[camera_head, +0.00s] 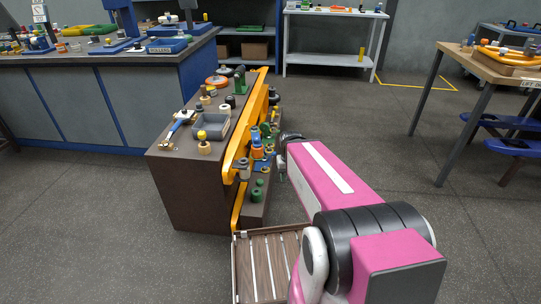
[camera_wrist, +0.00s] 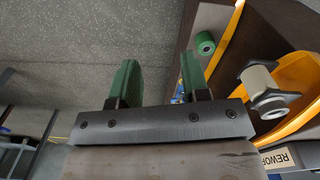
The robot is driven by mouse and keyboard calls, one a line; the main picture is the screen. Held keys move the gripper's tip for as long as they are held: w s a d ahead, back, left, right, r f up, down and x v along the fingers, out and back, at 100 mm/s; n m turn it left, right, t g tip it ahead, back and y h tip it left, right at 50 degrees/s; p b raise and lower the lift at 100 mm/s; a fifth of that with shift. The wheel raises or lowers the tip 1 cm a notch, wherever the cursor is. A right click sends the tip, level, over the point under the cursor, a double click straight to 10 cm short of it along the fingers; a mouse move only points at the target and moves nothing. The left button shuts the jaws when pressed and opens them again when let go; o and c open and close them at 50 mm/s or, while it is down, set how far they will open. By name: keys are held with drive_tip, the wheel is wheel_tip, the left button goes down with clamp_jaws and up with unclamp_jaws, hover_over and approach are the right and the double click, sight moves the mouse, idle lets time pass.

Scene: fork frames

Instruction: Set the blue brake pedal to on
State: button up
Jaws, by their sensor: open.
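Small blue parts (camera_head: 256,134) stand among orange and yellow ones on the low ledge at the right side of the brown cabinet. I cannot tell which of them is the brake pedal or how it is set. In the wrist view a bit of blue (camera_wrist: 179,94) shows beside the right finger, mostly hidden. My gripper (camera_wrist: 160,76) has two green fingers, apart, with nothing between them. In the head view my gripper (camera_head: 282,172) is small and partly hidden by my pink arm, just right of the ledge.
The brown cabinet (camera_head: 190,195) has a yellow rail (camera_head: 253,110) along its edge. A grey tray (camera_head: 211,126) and several small parts lie on top. Green cylinders (camera_head: 257,190) stand on the ledge. A slatted wooden surface (camera_head: 262,262) lies in front. Open floor lies to the right.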

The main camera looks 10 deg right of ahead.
drive_tip(key=shift+o, duration=0.3)
drive_tip(key=o, duration=0.3)
drive_tip(key=shift+w, duration=0.25)
drive_tip(key=n, duration=1.5)
hover_over(274, 153)
wheel_tip(274, 153, down, 17)
wheel_tip(274, 153, down, 11)
drive_tip(key=shift+a, duration=0.1)
drive_tip(key=c, duration=0.9)
